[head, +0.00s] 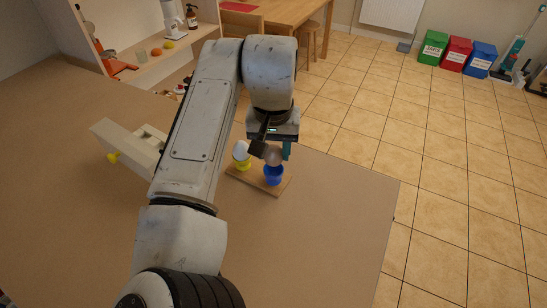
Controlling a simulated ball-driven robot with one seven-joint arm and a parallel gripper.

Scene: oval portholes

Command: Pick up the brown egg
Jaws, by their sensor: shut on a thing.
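The brown egg (274,158) shows in the head view between the fingers of my gripper (271,152), which is shut on it. The egg is directly above the blue egg cup (273,176); I cannot tell whether it still touches the cup. A white egg (241,150) sits in a yellow egg cup (242,164) just to the left. Both cups stand on a small wooden board (264,186). My wrist hides the upper part of the gripper.
The board lies on a wide brown table (330,220) with free room to the right and in front. A pale box-like object with a yellow knob (128,145) stands left of my arm. Green, red and blue bins (457,53) stand far off on the tiled floor.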

